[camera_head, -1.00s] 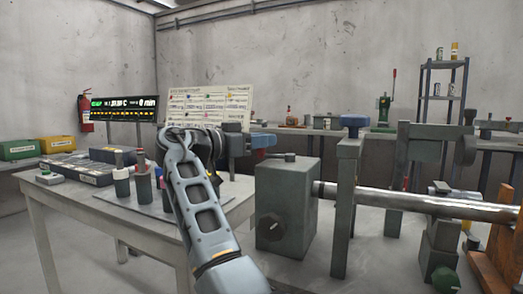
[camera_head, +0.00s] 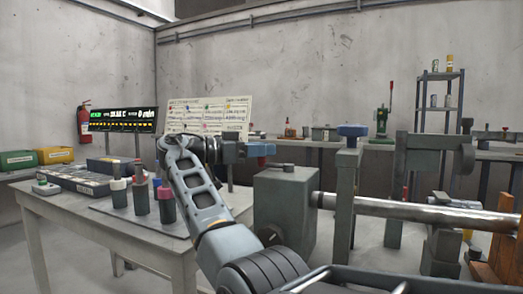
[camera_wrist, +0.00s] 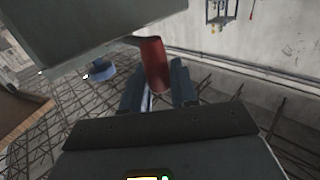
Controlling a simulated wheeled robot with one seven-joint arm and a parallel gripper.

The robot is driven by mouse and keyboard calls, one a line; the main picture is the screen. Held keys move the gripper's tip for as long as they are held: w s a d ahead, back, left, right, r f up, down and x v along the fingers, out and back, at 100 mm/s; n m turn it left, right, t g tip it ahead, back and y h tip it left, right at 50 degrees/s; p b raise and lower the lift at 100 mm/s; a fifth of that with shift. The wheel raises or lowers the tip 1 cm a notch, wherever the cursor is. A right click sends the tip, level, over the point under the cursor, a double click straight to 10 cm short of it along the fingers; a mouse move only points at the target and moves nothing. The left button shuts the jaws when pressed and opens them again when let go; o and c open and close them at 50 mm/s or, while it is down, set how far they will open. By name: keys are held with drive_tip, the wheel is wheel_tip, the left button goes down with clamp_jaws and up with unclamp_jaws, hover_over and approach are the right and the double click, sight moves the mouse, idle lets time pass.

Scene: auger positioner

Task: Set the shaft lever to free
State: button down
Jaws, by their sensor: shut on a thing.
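The shaft lever shows as a red cylindrical grip (camera_wrist: 153,62) in the wrist view, between the fingers of my gripper (camera_wrist: 157,88). In the head view a little of the red grip (camera_head: 262,161) shows below my gripper (camera_head: 262,150), just above and left of the grey shaft housing (camera_head: 284,205). My gripper is shut on the red grip. The lever's pivot and its exact angle are hidden, and I see no readable free mark. A steel shaft (camera_head: 400,208) runs right from the housing, past a grey upright with a blue knob (camera_head: 352,131).
A table (camera_head: 110,222) with several capped cylinders (camera_head: 141,200) and dark cases (camera_head: 85,178) stands at the left. A lit display (camera_head: 122,119) and a chart board (camera_head: 210,114) stand behind it. Grey posts and an orange stand (camera_head: 499,245) fill the right side.

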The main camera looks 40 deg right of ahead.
drive_tip(key=shift+d, duration=0.15)
drive_tip(key=c, duration=1)
unclamp_jaws()
drive_tip(key=v, duration=0.8)
drive_tip(key=shift+p, duration=0.35)
drive_tip(key=shift+f, duration=0.1)
